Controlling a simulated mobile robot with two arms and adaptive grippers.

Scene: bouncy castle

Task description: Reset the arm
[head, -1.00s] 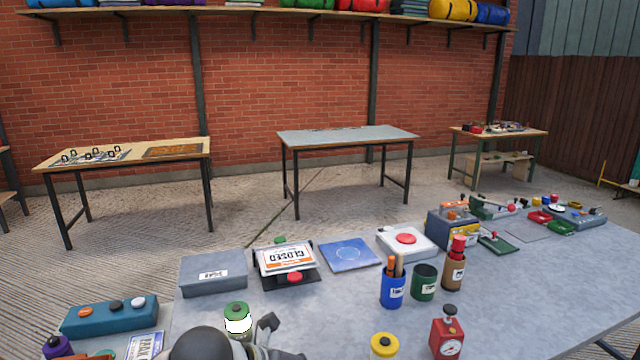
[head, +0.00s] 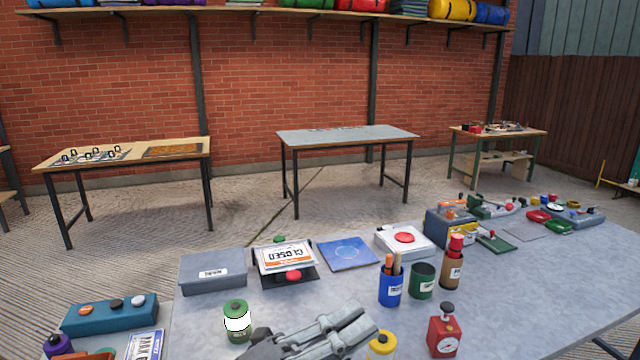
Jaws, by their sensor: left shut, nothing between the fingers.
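My left gripper (head: 366,324) shows at the bottom middle of the head view, low over the near part of the grey table (head: 330,293). Its grey fingers point right and are shut with nothing between them. The fingertips are close to the yellow-topped bottle (head: 381,344); I cannot tell whether they touch it. A green-capped jar (head: 236,321) stands to the left of the gripper. The rest of the left arm is cut off by the bottom edge. My right gripper is not in view.
A "CLOSED" sign stand (head: 287,258), a grey box (head: 212,272), a blue panel (head: 347,254) and a red-button box (head: 404,241) stand farther back.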

